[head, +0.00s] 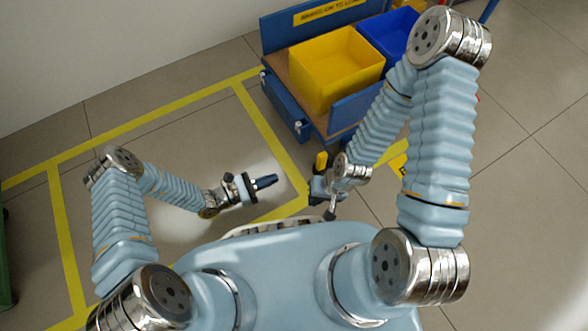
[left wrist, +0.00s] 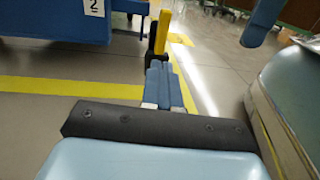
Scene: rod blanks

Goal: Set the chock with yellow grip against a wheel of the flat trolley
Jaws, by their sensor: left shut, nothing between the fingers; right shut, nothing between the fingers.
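The flat trolley (head: 345,112) has a blue frame and a brown deck and stands at the upper middle of the head view. Its blue side with a number 2 label shows in the left wrist view (left wrist: 50,25). The chock's yellow grip (head: 321,160) stands upright near the trolley's near corner; the dark body below is partly hidden by my right wrist. The grip also shows past my left fingers in the left wrist view (left wrist: 163,32). My left gripper (head: 266,182) is shut and empty, left of the chock. My right gripper (head: 331,213) is shut and empty, just below it. The trolley's wheels cannot be made out.
A yellow bin (head: 325,75) and a blue bin (head: 385,45) stand on the trolley. Yellow floor tape (head: 265,125) runs along its left side. A green object (head: 5,265) shows at the left edge.

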